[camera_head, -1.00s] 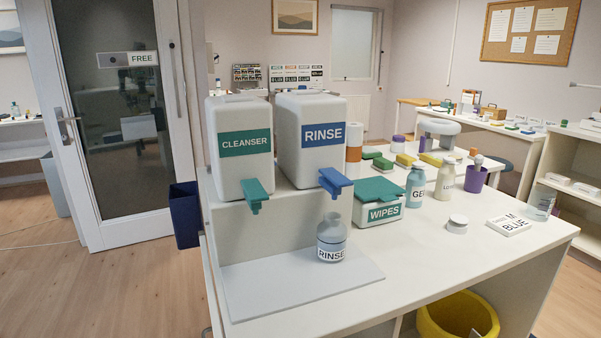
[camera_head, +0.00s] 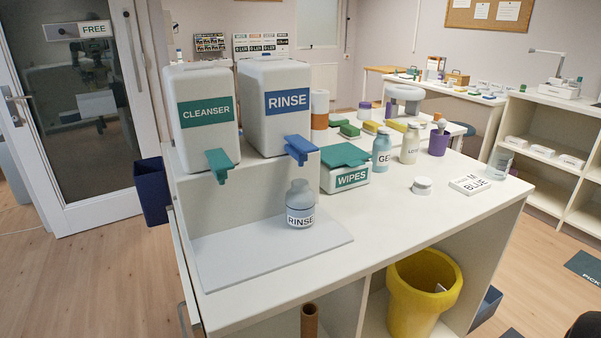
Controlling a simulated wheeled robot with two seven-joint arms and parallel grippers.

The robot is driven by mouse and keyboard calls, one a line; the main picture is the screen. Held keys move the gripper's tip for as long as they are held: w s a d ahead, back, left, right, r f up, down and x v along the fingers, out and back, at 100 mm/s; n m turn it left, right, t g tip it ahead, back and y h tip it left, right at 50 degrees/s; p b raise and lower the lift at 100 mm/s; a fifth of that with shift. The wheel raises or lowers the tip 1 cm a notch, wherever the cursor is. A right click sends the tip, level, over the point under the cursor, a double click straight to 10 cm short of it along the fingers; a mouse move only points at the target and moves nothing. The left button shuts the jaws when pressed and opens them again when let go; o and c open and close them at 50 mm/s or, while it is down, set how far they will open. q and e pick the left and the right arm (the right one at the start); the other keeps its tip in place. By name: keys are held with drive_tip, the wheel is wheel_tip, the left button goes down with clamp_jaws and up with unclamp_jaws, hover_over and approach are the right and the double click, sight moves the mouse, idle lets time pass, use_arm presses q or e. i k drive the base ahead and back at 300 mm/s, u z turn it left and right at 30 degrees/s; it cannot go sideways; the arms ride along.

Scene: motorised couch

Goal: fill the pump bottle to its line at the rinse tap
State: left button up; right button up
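The pump bottle (camera_head: 300,204), a small clear grey-blue bottle labelled RINSE, stands upright on the grey drip mat (camera_head: 250,254). It is beneath the blue rinse tap (camera_head: 301,148) of the white RINSE dispenser (camera_head: 275,118). A gap shows between the tap and the bottle top. No pump head is visible on the bottle. I cannot make out its fill line or the liquid level clearly. Neither gripper is recognisable in view; a dark shape at the bottom right corner cannot be identified.
The CLEANSER dispenser (camera_head: 203,122) with a green tap stands left of RINSE. The counter's front right is clear. A yellow bin (camera_head: 424,290) sits below.

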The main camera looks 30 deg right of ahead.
sight(306, 146)
drive_tip(key=k, duration=0.5)
drive_tip(key=u, duration=1.05)
drive_tip(key=i, duration=0.75)
drive_tip(key=z, duration=1.4)
